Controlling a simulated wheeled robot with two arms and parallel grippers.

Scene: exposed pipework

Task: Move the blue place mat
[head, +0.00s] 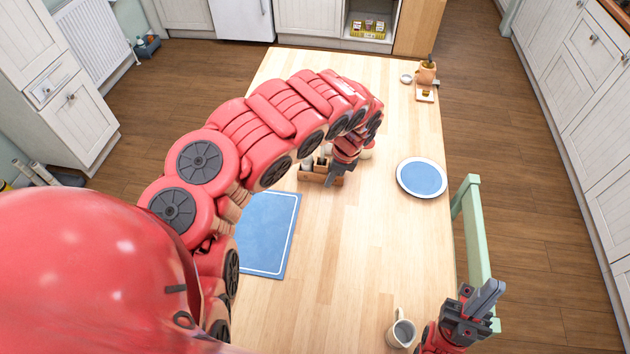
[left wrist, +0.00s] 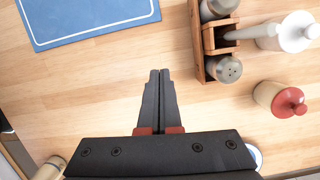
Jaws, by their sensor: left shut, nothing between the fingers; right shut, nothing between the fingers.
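The blue place mat (head: 266,235) with a white border line lies flat on the wooden table, left of centre in the head view. My left arm covers part of its left side. In the left wrist view the mat (left wrist: 85,15) shows at the top left, cut off by the frame. My left gripper (head: 333,180) is over the table by the wooden caddy, beyond and to the right of the mat. In the left wrist view the left gripper (left wrist: 158,75) is shut and empty, apart from the mat. My right gripper (head: 487,295) is shut and empty at the table's right edge.
A wooden caddy (left wrist: 212,45) with shakers stands close to my left gripper, near a red-topped pot (left wrist: 280,100). A blue plate (head: 422,178), a mug (head: 402,333) and a plant pot (head: 427,73) stand on the table's right side. A green chair (head: 472,230) is at the right edge.

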